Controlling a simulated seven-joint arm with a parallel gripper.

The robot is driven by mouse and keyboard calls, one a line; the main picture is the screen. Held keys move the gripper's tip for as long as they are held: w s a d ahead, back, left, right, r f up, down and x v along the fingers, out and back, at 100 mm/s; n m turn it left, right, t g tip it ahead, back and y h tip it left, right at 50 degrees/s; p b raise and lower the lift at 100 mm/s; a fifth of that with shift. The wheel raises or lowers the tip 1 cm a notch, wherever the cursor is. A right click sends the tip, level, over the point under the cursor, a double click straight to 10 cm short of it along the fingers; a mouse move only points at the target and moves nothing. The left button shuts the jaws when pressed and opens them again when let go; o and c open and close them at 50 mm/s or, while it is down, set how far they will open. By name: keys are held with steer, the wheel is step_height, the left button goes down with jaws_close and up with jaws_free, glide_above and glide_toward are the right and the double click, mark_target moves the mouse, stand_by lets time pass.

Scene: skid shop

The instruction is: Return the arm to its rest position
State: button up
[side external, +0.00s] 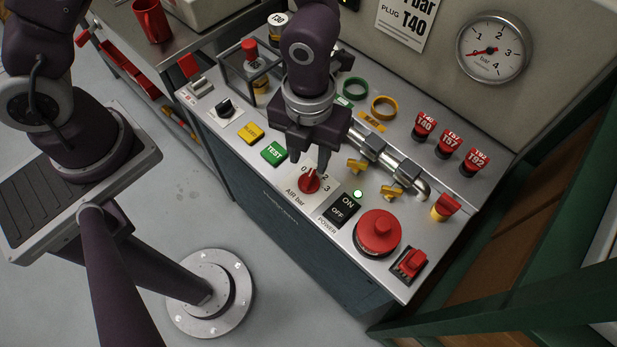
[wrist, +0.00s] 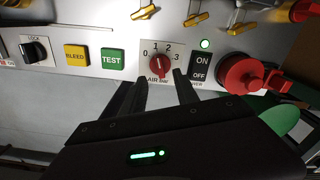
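My gripper (side external: 308,160) hangs over the control panel (side external: 224,118), just above the red AIR bar knob (side external: 309,181). In the wrist view my gripper (wrist: 158,82) shows two dark fingers spread apart with nothing between them. The same AIR bar knob (wrist: 159,64) lies just beyond the fingertips in that view, and its pointer sits near the upper middle of the 0 to 3 scale. I cannot tell from the frames whether a fingertip touches the panel.
Near my gripper are the green TEST button (side external: 274,153), yellow BLEED button (side external: 251,133), ON/OFF switch (side external: 343,209) with a lit green lamp (side external: 358,194), yellow valves (side external: 392,192), a large red button (side external: 378,232) and red-capped plugs (side external: 449,145). A gauge (side external: 493,48) is behind.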

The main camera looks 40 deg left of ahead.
stand_by(0.3)
steer(key=w+a+r+n+t+y, duration=0.1)
steer(key=a+r+n, duration=0.5)
steer(key=r+n, duration=0.15)
steer(key=a+r+n+t, duration=0.2)
steer(key=a+r+n, duration=0.35)
steer(key=r, duration=0.25)
steer(key=s+a+r+n+t, duration=0.1)
steer(key=s+a+r+n, duration=0.1)
steer(key=n, duration=0.4)
steer(key=s+a+r+n, duration=0.1)
steer(key=s+r+n, duration=0.3)
steer(key=s+n, duration=0.1)
steer(key=s+a+r+n+t+h, duration=0.1)
steer(key=s+a+r+n, duration=0.1)
steer(key=n, duration=0.6)
steer(key=shift+s+a+r+t, duration=0.3)
steer(key=shift+s+r, duration=0.4)
steer(key=shift+s, duration=0.55)
